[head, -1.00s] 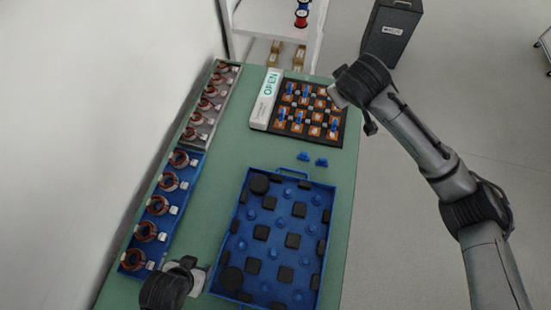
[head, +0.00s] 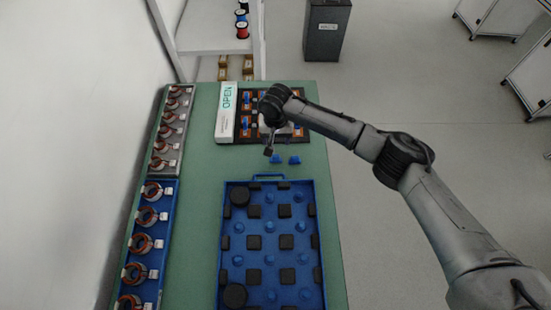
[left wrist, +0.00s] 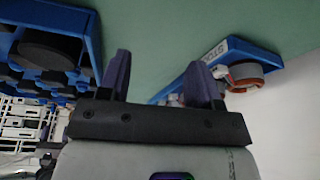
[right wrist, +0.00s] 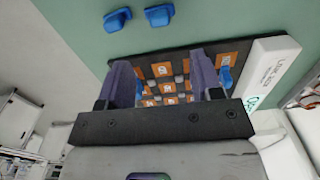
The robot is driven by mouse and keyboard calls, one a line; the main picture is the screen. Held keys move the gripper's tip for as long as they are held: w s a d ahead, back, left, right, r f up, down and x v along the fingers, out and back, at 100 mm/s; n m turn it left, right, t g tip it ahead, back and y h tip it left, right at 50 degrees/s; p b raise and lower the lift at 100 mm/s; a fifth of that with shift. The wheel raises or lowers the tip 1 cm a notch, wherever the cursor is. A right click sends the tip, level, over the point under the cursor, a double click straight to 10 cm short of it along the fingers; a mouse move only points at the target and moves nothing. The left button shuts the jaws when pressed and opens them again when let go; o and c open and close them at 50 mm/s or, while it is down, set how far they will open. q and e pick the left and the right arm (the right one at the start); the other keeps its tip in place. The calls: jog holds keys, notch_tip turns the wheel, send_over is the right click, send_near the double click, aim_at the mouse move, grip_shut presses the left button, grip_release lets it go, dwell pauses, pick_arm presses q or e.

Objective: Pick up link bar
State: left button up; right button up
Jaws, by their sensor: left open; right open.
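Two small blue pieces (head: 284,160) lie on the green table between the black fixture and the blue tray. I cannot tell for sure whether these are the link bars. They also show at the top of the right wrist view (right wrist: 160,14). My right gripper (right wrist: 160,63) is open and empty, above the fixture board (right wrist: 180,84) with orange squares and blue pieces. In the head view my right wrist hides part of that board. My left gripper (left wrist: 158,62) is open and empty, over the green table between two blue trays. It is out of the head view.
A blue tray (head: 258,181) with black blocks and blue pegs stands at the front. A white OPEN block (head: 226,112) edges the fixture. Blue (head: 149,245) and grey (head: 170,130) trays of copper-wound rings line the left. The table between is clear.

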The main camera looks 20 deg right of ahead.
aim_at(276, 155)
pick_arm(q)
jog(key=shift+s+f+b, duration=0.1)
jog(key=shift+f+b, duration=0.2)
jog(key=shift+f, duration=0.15)
pick_arm(e)
notch_tip(276, 155, down, 5)
pick_arm(q)
jog(key=shift+f+b, duration=0.55)
pick_arm(e)
jog(key=shift+s+a+f, duration=0.1)
jog(key=shift+f, duration=1.25)
jog(key=shift+s+f, duration=0.1)
jog(key=shift+f, duration=1.2)
jog(key=c, duration=1)
